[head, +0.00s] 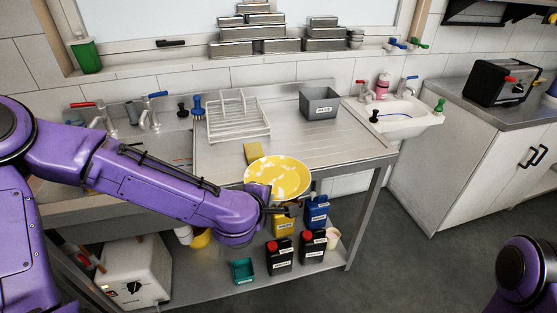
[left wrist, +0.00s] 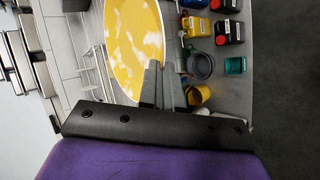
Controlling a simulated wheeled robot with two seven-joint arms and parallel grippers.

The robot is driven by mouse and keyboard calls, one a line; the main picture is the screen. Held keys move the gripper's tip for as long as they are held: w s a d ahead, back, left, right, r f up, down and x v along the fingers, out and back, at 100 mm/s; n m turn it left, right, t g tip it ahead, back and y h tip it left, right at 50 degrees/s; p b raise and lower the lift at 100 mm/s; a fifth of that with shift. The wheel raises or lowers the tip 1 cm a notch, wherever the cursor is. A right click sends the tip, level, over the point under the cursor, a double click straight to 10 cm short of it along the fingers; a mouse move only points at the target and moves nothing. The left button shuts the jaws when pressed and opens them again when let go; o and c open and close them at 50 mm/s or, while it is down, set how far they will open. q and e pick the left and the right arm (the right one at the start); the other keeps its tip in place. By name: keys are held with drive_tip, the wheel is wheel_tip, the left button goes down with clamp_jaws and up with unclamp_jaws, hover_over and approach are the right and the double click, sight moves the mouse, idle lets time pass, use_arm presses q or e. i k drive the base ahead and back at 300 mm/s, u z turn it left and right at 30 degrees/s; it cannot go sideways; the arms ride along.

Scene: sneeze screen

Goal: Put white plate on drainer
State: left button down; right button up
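The plate (head: 280,176) is yellow with white patches, not plain white. It is held up at the front edge of the steel counter, its face towards the head camera. My left gripper (head: 288,209) is at its lower rim and shut on it; the left wrist view shows the fingers (left wrist: 161,88) close together at the edge of the plate (left wrist: 132,40). The drainer (head: 238,122) is a white wire rack, empty, on the counter behind and left of the plate. My right gripper is out of view; only part of that arm shows at bottom right.
A yellow sponge (head: 253,153) lies on the counter just behind the plate. A grey bin (head: 320,103) stands right of the drainer, with bare counter between. A sink with taps (head: 150,115) is at left. Bottles (head: 313,246) stand on the lower shelf.

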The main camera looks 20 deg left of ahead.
sight(315, 145)
drive_tip(key=z, duration=0.55)
drive_tip(key=k, duration=0.65)
drive_tip(key=z, duration=0.6)
drive_tip(key=i, duration=0.75)
drive_tip(key=u, duration=0.95)
drive_tip(key=i, duration=0.6)
drive_tip(key=u, duration=0.7)
